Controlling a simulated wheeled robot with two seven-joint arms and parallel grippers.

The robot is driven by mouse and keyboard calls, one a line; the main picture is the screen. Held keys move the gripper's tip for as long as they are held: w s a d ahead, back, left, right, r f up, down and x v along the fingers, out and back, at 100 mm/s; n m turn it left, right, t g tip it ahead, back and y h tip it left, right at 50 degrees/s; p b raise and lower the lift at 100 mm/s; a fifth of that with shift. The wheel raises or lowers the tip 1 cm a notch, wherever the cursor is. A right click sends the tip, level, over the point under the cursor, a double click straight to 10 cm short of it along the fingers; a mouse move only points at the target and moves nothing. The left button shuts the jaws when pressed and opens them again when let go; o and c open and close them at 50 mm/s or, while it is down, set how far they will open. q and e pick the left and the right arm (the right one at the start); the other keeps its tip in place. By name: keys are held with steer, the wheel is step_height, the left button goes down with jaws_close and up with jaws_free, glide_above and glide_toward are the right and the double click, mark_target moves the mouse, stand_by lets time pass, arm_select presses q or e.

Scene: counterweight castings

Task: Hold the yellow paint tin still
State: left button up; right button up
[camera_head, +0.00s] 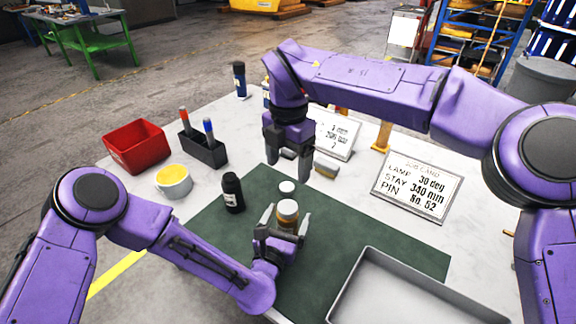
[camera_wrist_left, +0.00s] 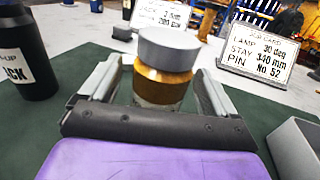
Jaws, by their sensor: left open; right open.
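The yellow paint tin (camera_head: 174,181), a white tin with yellow paint showing at its top, stands on the pale table left of the green mat. Neither gripper is at it. My left gripper (camera_head: 285,221) is open, low over the mat, its fingers on either side of an amber jar with a grey-white lid (camera_head: 288,208). In the left wrist view that jar (camera_wrist_left: 163,85) stands upright between the fingers, with gaps visible at the sides. My right gripper (camera_head: 289,172) is open and points down above the mat's far part, holding nothing I can see.
A dark bottle (camera_head: 233,193) stands between the tin and my left gripper. A second white lid (camera_head: 287,187) shows behind the jar. A black holder with markers (camera_head: 204,150) and a red bin (camera_head: 135,146) are behind the tin. A grey tray (camera_head: 405,295) lies right; a job card (camera_head: 417,187) stands beyond.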

arm_select(q)
steer(key=b+v, duration=0.3)
steer(key=v, duration=0.6)
steer(key=shift+s+a+f, duration=0.1)
steer(key=shift+s, duration=0.05)
arm_select(e)
step_height(320, 180, down, 4)
steer(key=shift+r, duration=0.1)
arm_select(q)
steer(key=shift+s, duration=0.2)
